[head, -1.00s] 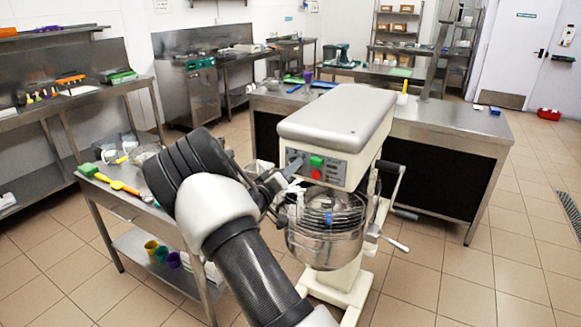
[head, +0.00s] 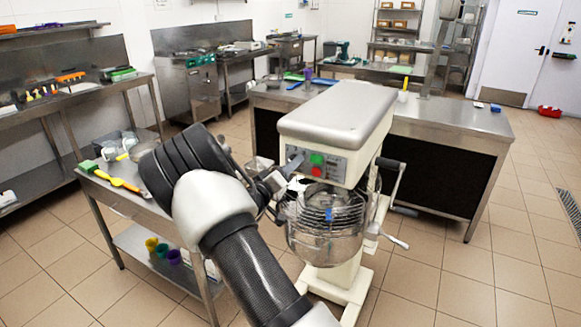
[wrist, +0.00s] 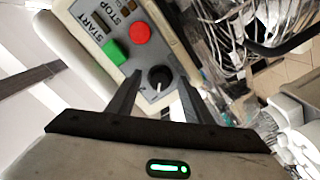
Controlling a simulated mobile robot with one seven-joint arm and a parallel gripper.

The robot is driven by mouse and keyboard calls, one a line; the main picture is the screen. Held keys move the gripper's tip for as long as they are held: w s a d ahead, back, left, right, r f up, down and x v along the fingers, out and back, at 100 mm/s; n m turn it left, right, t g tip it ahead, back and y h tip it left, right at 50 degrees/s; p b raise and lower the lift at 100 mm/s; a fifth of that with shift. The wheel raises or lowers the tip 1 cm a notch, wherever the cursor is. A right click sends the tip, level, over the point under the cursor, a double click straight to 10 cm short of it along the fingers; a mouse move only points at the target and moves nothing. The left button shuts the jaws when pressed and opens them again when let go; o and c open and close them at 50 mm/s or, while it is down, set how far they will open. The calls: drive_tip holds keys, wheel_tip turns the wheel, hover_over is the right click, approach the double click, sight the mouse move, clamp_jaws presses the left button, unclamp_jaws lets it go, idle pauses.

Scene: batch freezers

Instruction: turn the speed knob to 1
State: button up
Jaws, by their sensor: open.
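The speed knob (wrist: 160,78) is a small round black knob with a white pointer line, on the grey control panel of the mixer (head: 336,115). In the wrist view the line points down toward my gripper's palm. The panel also bears a green START button (wrist: 115,52) and a red STOP button (wrist: 140,33). My gripper (wrist: 159,83) is open, with one dark finger on each side of the knob. I cannot tell whether either finger touches it. In the head view I cannot make out the knob behind my gripper.
The steel bowl and wire guard (head: 325,215) sit just below the panel. A crank handle (head: 393,185) sticks out at the mixer's right. A steel side table (head: 150,205) with utensils stands at the left, and a large steel counter (head: 450,120) stands behind the mixer.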

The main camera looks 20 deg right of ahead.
drive_tip(key=v, duration=1.6)
drive_tip(key=shift+s+a+b, duration=0.2)
drive_tip(key=shift+a+b, duration=0.1)
drive_tip(key=shift+b, duration=0.15)
